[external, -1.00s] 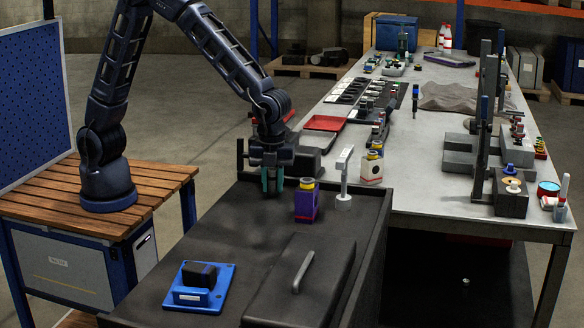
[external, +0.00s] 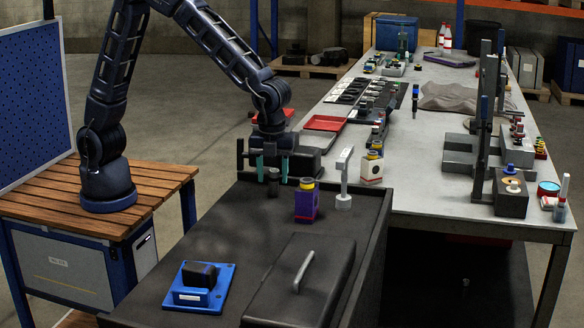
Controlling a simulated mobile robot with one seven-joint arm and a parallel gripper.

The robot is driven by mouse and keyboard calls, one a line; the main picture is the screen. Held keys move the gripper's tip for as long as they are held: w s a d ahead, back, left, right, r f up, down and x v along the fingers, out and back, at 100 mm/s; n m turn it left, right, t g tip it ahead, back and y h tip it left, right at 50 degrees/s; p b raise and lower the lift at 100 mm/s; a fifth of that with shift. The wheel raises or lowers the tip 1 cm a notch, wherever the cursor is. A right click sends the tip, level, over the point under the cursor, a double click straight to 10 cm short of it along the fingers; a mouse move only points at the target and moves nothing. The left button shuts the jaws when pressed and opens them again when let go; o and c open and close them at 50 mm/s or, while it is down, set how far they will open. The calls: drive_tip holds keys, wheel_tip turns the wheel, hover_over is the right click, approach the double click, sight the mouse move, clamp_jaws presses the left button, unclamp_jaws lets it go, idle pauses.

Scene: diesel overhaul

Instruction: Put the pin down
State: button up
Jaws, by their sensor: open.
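The pin (external: 273,187), a short dark cylinder, stands upright on the dark top of the low bench (external: 225,235), near its back edge. My gripper (external: 271,172) is just above it, pointing down. Its two teal fingers are spread apart, one to each side of the pin's upper end. I cannot tell whether either finger still touches the pin.
A purple bottle with a yellow cap (external: 306,201) stands close to the right of the pin. A white post (external: 344,185) is further right. A blue fixture (external: 204,288) and a dark box with a handle (external: 300,285) are in front. Bare bench top lies between.

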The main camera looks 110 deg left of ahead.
sight(272, 170)
wheel_tip(272, 170, up, 10)
drive_tip(key=shift+s+f, duration=0.1)
drive_tip(key=shift+f, duration=0.15)
drive_tip(key=s+a+r+n+t, duration=0.1)
drive_tip(key=s+a+r+n, duration=0.3)
drive_tip(key=s, duration=0.5)
drive_tip(key=s+a+r+n+t, duration=0.1)
drive_tip(key=s+r+n, duration=0.4)
drive_tip(key=s, duration=0.4)
drive_tip(key=s+a+n+t, duration=0.1)
drive_tip(key=s+n, duration=0.2)
drive_tip(key=s, duration=0.6)
drive_tip(key=s+a+f+n+t, duration=0.1)
drive_tip(key=s+n, duration=0.3)
drive_tip(key=s, duration=0.5)
drive_tip(key=shift+s+a+t, duration=0.25)
drive_tip(key=shift+a+t, duration=0.05)
drive_tip(key=shift+a, duration=0.3)
